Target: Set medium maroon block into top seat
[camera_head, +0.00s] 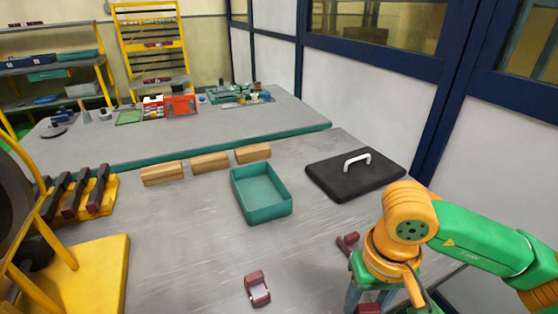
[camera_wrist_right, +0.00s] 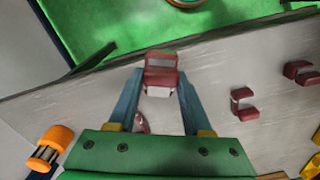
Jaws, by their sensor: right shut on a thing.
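My right gripper (camera_wrist_right: 157,80) is shut on a maroon block (camera_wrist_right: 160,72) at its fingertips, with the tabletop behind. In the head view this block (camera_head: 368,308) shows at the bottom edge, below my orange wrist. A loose maroon block (camera_head: 258,288) lies on the table to the left. Another maroon piece (camera_head: 347,243) shows just beyond my wrist, partly hidden. In the right wrist view, C-shaped maroon blocks (camera_wrist_right: 245,103) lie to the right of the gripper. I cannot make out the top seat. My left gripper is not in view.
A teal tray (camera_head: 263,217) stands mid-table, with wooden blocks (camera_head: 210,163) behind it. A black slab with a white handle (camera_head: 330,184) lies at right. A yellow rack (camera_head: 97,211) with dark, maroon-ended bars and a yellow stand (camera_head: 100,275) are at left. The near middle is mostly clear.

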